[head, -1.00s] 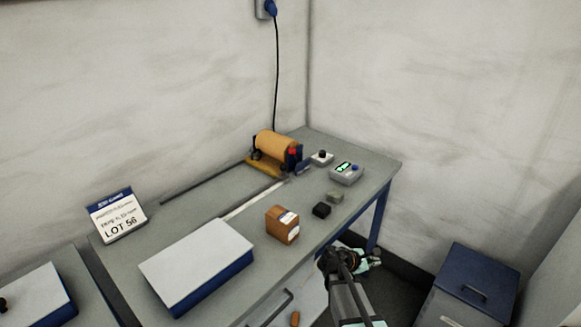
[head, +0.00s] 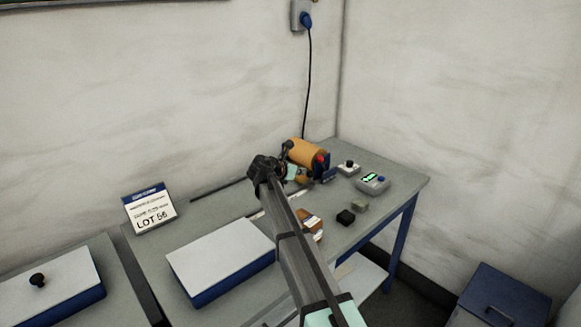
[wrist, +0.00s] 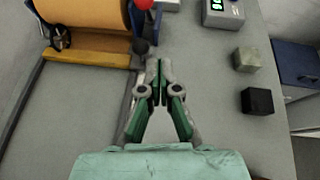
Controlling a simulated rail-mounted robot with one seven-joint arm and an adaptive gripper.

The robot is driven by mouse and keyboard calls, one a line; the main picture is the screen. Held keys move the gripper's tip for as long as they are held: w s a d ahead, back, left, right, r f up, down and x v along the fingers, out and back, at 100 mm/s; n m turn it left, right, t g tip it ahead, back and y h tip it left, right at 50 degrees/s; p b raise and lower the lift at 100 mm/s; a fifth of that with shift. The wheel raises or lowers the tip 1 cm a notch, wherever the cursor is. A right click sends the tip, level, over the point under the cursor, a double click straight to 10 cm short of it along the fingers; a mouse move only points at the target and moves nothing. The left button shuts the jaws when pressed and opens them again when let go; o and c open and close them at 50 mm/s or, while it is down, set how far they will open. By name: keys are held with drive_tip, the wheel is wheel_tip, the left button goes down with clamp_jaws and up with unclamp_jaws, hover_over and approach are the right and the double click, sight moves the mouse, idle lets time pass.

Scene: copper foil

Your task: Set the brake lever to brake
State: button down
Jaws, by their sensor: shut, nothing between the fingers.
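The copper-coloured foil roll (head: 308,152) sits on a stand at the back of the table, and the wrist view shows it at the upper left (wrist: 85,15). A red knob (head: 321,158), apparently the brake lever's end, is at the roll's right side by a blue side plate (wrist: 118,47). The red knob shows at the top edge of the wrist view (wrist: 143,4); its lever is only partly visible. My gripper (wrist: 160,65) is shut and empty, below the knob in the wrist view. In the head view my gripper (head: 298,174) is just in front of the roll, partly hiding the stand.
A grey box with a green display (head: 373,182) and a small box with a black knob (head: 348,168) stand right of the roll. A black block (wrist: 257,101) and a grey-green block (wrist: 246,59) lie nearby. A white-topped case (head: 220,262) occupies the front left.

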sight(311, 173)
drive_tip(key=shift+w+a+r+n+y, duration=0.15)
drive_tip(key=shift+w+a, duration=0.05)
drive_tip(key=shift+a, duration=0.35)
drive_tip(key=shift+w+a+r+n+y, duration=0.1)
drive_tip(key=shift+w+a+n+y, duration=0.05)
drive_tip(key=shift+a, duration=0.4)
drive_tip(key=shift+w+d, duration=0.1)
drive_tip(key=shift+d, duration=0.05)
drive_tip(key=p+x, duration=0.1)
drive_tip(key=x, duration=0.2)
drive_tip(key=r+p+x, duration=0.1)
drive_tip(key=x, duration=0.3)
drive_tip(key=p+x, duration=0.1)
drive_tip(key=x, duration=0.3)
drive_tip(key=shift+w+d+r, duration=0.15)
drive_tip(key=shift+w+d, duration=0.1)
drive_tip(key=shift+w, duration=0.15)
drive_tip(key=shift+w+d+r+p, duration=0.2)
drive_tip(key=shift+w+d+p, duration=0.1)
drive_tip(key=shift+w+d, duration=0.3)
drive_tip(key=shift+r, duration=0.1)
